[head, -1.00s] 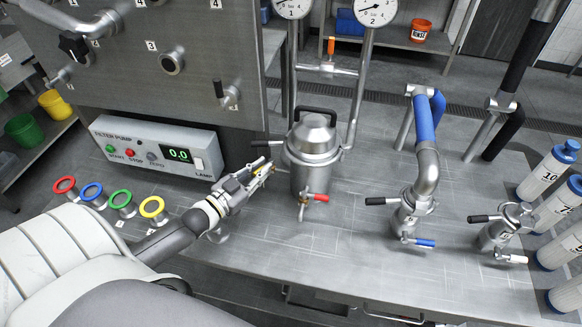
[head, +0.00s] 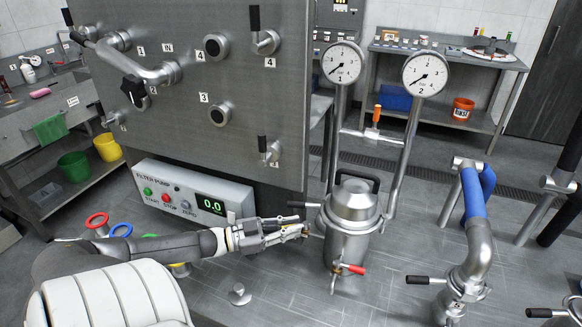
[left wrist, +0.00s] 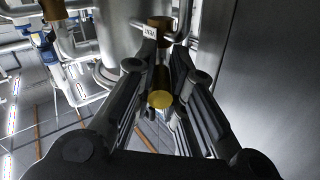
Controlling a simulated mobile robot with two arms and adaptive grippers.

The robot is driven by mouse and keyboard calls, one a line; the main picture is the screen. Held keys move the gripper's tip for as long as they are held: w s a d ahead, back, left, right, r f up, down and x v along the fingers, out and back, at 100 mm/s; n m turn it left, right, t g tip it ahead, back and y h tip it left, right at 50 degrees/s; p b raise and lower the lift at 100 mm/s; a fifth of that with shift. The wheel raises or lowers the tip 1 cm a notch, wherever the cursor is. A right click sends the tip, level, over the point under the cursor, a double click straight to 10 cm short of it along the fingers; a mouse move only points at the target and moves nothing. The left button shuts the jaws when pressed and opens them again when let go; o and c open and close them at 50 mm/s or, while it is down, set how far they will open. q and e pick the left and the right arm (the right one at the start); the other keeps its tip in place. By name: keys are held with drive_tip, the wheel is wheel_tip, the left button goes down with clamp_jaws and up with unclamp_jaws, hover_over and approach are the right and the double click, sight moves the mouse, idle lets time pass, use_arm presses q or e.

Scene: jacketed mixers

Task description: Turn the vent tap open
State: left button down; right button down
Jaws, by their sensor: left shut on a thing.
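My right gripper is not in view.
A red-handled tap (head: 353,269) is low on the vessel's front. A black lever (head: 303,204) sticks out left above my gripper. The filter pump box (head: 190,196) stands behind my left arm. Gauge pipes (head: 406,150) rise behind the vessel.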

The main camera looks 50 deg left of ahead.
use_arm(q)
drive_tip(key=shift+s+f, duration=0.15)
drive_tip(key=shift+f, duration=0.1)
drive_tip(key=c, duration=1.6)
unclamp_jaws()
drive_tip(key=shift+o, duration=0.9)
drive_tip(key=shift+r, duration=0.1)
drive_tip(key=shift+a, duration=0.1)
drive_tip(key=v, duration=1.1)
drive_tip(key=shift+s, duration=0.4)
drive_tip(key=shift+a, duration=0.1)
